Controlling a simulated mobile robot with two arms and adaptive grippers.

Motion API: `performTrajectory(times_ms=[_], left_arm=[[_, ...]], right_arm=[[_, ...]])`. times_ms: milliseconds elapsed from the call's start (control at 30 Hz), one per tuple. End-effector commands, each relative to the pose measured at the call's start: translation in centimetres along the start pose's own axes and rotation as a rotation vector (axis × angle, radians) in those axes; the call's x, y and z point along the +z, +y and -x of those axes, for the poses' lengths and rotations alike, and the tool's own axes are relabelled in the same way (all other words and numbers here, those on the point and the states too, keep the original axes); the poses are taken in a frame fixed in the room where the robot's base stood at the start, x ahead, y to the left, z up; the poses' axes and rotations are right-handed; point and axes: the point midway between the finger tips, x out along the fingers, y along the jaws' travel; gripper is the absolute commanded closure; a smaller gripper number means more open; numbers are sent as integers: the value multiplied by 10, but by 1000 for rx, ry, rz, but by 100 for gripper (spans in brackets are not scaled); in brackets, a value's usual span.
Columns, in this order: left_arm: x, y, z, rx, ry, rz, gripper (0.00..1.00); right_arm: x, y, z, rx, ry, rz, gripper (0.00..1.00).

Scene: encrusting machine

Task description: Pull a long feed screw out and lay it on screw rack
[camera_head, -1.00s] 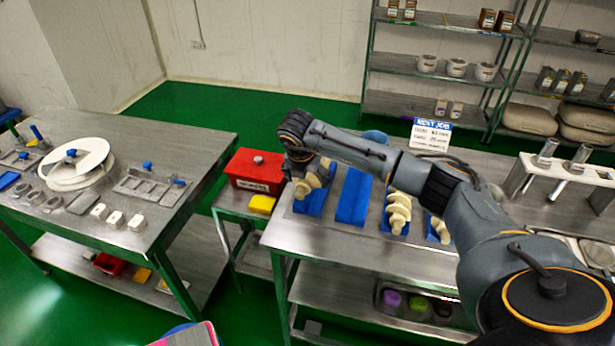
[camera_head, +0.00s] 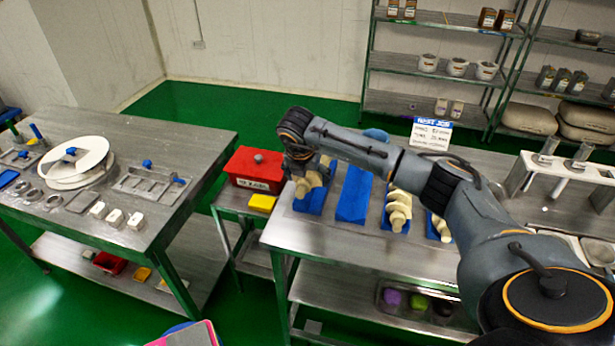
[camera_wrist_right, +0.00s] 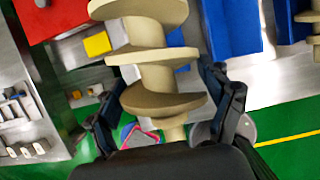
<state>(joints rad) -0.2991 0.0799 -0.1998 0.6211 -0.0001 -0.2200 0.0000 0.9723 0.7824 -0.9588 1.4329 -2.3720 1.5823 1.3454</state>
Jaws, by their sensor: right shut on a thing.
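A cream feed screw (camera_wrist_right: 153,60) fills the middle of the right wrist view, between the two dark fingers of my right gripper (camera_wrist_right: 170,125). My right gripper (camera_head: 300,170) is shut on this screw, which shows in the head view (camera_head: 309,182) at the leftmost blue rack block (camera_head: 312,204). The arm hides part of it, and I cannot tell if the screw touches the block. Other cream screws lie on blue blocks to the right, one at the third block (camera_head: 398,206) and one at the far right block (camera_head: 440,226). The second blue block (camera_head: 353,196) shows no screw. My left gripper is out of view.
A red box (camera_head: 255,170) and a yellow block (camera_head: 261,203) stand on a low table left of the steel bench (camera_head: 330,242). A sign (camera_head: 431,134) and a white stand with tubes (camera_head: 565,165) are on the bench. Another steel table (camera_head: 165,232) holds machine parts.

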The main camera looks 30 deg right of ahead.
Motion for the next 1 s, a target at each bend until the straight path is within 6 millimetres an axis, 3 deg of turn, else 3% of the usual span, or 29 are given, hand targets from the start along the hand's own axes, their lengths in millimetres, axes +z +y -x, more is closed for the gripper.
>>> performTrajectory(times_ms=[367, 1000], left_arm=[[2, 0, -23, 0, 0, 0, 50], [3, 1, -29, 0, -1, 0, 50]], right_arm=[[-9, 0, -25, 2, -3, -1, 74], [-12, 1, -31, 2, -3, -1, 74]])
